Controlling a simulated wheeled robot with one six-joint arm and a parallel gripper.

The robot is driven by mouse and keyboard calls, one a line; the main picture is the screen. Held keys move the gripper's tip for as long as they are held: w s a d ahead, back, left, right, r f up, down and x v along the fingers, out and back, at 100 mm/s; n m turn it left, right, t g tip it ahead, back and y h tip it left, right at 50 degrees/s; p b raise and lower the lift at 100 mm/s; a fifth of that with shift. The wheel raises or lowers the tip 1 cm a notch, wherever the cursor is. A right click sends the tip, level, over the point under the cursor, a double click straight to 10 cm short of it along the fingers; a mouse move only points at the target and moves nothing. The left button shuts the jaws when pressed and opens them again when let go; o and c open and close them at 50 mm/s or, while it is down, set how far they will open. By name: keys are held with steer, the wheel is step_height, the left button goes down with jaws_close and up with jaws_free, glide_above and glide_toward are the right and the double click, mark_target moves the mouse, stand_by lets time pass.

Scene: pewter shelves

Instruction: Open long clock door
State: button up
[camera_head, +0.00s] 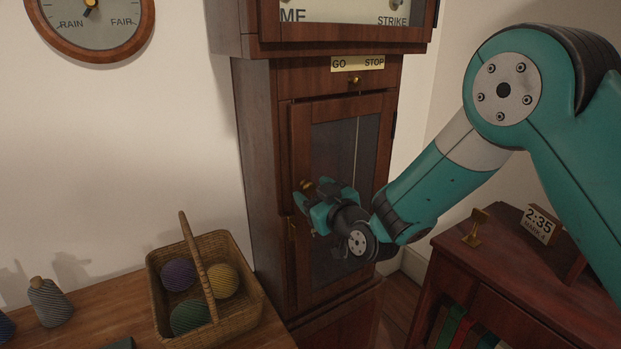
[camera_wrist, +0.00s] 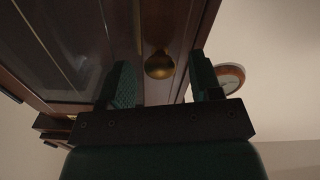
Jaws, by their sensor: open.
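The long clock door (camera_head: 302,140) is a tall dark wood frame with a glass panel on the front of the clock case. It appears closed or nearly so; I cannot tell whether there is a small gap. A round brass knob (camera_head: 306,186) is on its left side. My gripper (camera_head: 322,190) is open at the knob, with teal fingers. In the wrist view the knob (camera_wrist: 160,66) lies between the two spread fingers (camera_wrist: 165,84), with visible space on both sides. My wrist hides part of the door's lower glass.
A wicker basket (camera_head: 248,312) of yarn balls stands on the wooden table (camera_head: 88,318) at lower left. A dark red cabinet (camera_head: 520,305) with a small time sign (camera_head: 539,224) is at right. A small brass knob (camera_head: 355,81) sits above the door.

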steer(key=shift+x, duration=0.8)
jaws_close()
steer(key=shift+f, duration=0.15)
